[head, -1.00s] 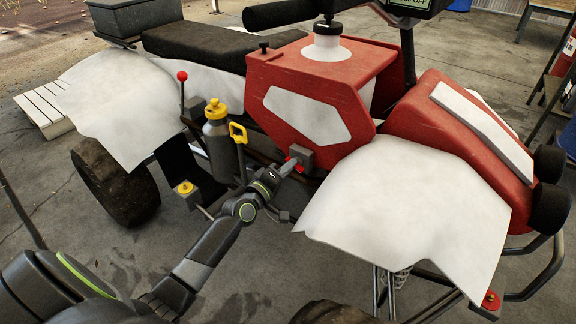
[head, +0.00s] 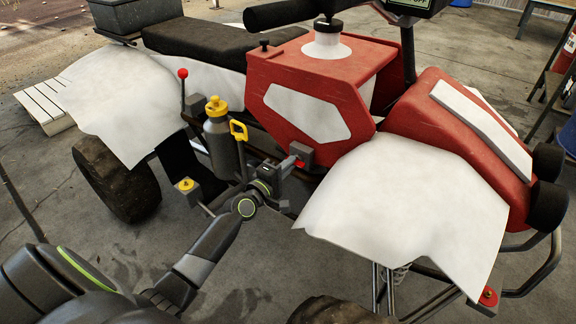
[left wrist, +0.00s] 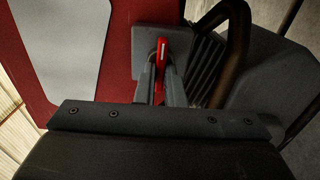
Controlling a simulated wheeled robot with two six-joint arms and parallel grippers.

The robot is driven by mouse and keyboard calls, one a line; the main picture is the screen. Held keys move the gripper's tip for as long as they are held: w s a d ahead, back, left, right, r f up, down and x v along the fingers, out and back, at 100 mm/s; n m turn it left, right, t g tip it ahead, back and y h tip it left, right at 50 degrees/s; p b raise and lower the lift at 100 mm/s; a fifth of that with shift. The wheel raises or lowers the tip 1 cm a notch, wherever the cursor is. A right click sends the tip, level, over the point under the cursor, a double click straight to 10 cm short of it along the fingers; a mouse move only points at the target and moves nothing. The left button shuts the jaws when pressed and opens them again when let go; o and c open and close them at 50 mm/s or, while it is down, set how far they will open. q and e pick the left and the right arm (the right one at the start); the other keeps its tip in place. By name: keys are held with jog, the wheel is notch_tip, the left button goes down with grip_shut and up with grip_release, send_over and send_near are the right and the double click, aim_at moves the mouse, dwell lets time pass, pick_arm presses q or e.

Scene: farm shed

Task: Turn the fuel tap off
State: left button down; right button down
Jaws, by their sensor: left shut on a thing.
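The fuel tap is a small grey block (head: 301,152) with a red lever (head: 300,163), under the lower edge of the quad bike's red tank (head: 290,120). My left gripper (head: 288,165) is shut on the red lever. In the left wrist view the two fingers (left wrist: 161,85) close around the red lever (left wrist: 161,52), in front of the grey block (left wrist: 177,38). My right gripper is not in view.
Left of my gripper stand a yellow handle (head: 238,130), a grey bottle with a yellow cap (head: 217,140) and a red-knobbed lever (head: 183,75). A white front fender (head: 405,205) lies close to the right. In the left wrist view a dark bent tube (left wrist: 238,45) is close to the fingers.

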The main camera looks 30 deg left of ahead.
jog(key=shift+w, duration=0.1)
pick_arm(q)
jog(key=c, duration=1.5)
grip_release()
jog(key=shift+s, duration=0.1)
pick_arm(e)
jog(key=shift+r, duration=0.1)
